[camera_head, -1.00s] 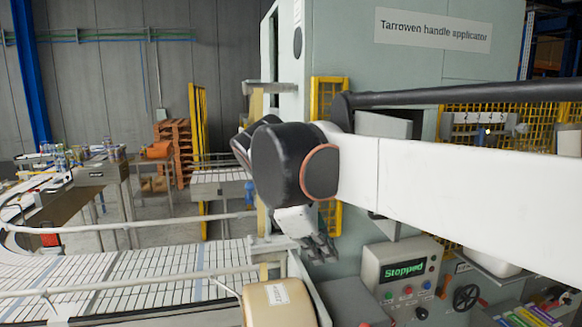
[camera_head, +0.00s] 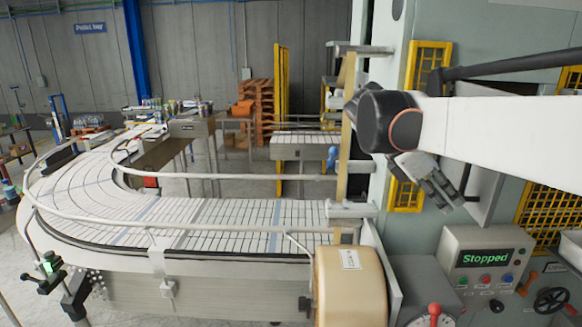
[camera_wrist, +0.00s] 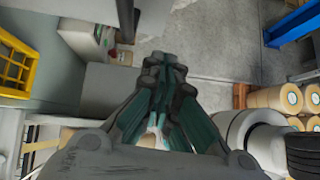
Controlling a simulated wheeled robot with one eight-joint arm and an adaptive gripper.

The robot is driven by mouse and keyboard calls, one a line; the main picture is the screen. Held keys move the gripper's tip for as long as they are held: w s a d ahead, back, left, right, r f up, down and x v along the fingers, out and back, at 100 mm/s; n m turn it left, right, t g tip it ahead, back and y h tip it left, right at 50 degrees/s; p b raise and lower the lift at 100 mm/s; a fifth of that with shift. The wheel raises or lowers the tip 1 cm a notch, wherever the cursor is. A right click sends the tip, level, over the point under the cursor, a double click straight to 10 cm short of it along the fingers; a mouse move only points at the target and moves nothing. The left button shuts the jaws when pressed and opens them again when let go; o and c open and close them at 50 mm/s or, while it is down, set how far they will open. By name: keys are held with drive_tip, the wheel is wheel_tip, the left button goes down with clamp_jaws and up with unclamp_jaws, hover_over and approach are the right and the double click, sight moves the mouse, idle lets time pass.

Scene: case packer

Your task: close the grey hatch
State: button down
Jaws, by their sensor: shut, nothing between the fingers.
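The grey hatch (camera_head: 484,183) appears as a pale grey panel standing out from the machine's side, right of centre in the head view. It looks open, and my arm hides its upper part. My gripper (camera_head: 447,198) is in front of the machine, just left of the hatch in the picture. Whether it touches the hatch I cannot tell. In the wrist view my gripper (camera_wrist: 165,68) has its fingers together with nothing between them. A dark-edged plate at the top of that view may be the hatch, but I cannot be sure.
A control box (camera_head: 486,262) reading "Stopped" and a handwheel (camera_head: 552,300) are below right. A tan roll (camera_head: 350,288) stands at the machine's front corner. A curved conveyor (camera_head: 190,222) with rails fills the left. Yellow guards (camera_head: 406,197) flank the machine.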

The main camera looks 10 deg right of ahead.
sight(484, 221)
drive_tip(key=shift+s+d+f+p, duration=0.2)
drive_tip(key=shift+s+d+p, duration=0.05)
drive_tip(key=shift+d, duration=0.55)
drive_tip(key=shift+s+d+f+p, duration=0.2)
drive_tip(key=shift+d+p, duration=0.05)
drive_tip(key=shift+d, duration=0.6)
drive_tip(key=shift+s+d+f+p, duration=0.2)
drive_tip(key=shift+s+d+p, duration=0.05)
drive_tip(key=shift+d, duration=0.55)
